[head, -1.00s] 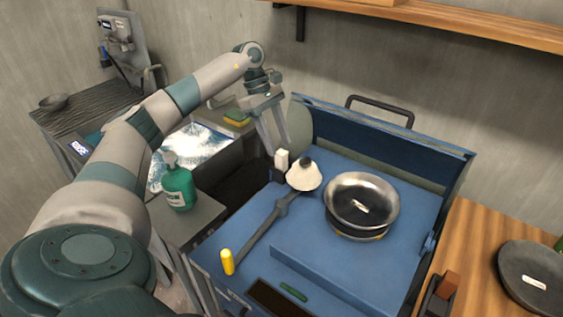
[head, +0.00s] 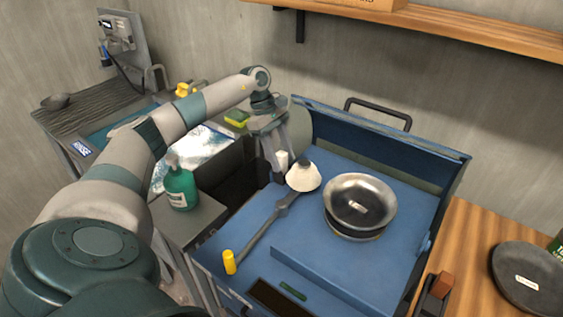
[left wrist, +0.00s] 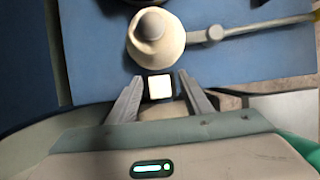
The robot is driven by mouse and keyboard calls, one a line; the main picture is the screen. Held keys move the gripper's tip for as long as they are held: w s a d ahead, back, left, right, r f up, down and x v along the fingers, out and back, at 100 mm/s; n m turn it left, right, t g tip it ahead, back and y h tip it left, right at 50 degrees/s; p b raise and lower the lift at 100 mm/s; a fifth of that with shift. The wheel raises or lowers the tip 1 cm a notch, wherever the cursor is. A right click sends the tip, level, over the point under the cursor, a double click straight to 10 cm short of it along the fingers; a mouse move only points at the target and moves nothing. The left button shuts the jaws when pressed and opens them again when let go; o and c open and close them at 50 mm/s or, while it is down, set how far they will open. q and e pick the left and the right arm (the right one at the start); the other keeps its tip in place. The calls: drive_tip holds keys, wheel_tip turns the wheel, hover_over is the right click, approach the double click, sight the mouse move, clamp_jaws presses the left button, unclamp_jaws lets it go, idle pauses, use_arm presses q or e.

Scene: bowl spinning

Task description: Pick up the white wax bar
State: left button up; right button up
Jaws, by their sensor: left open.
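The white wax bar (head: 282,159) stands upright on the blue machine beside a white cone-shaped piece. In the left wrist view the bar's pale square top (left wrist: 160,87) shows between the two fingers. My left gripper (head: 277,172) is open, pointing down, with its fingers on either side of the bar; the left wrist view also shows the open fingers (left wrist: 160,88). A gap shows between each finger and the bar. The bar's lower part is partly hidden by a finger in the head view. My right gripper is not in view.
The white cone (head: 303,177) with a dark knob, on a grey arm with a yellow handle (head: 230,262), is close to the fingers. A metal bowl (head: 360,196) sits right on the blue machine (head: 330,262). A green bottle (head: 180,187) stands left by the sink.

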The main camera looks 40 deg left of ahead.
sight(282, 153)
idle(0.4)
use_arm(q)
clamp_jaws()
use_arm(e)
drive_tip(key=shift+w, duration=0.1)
use_arm(q)
drive_tip(key=shift+r, duration=0.15)
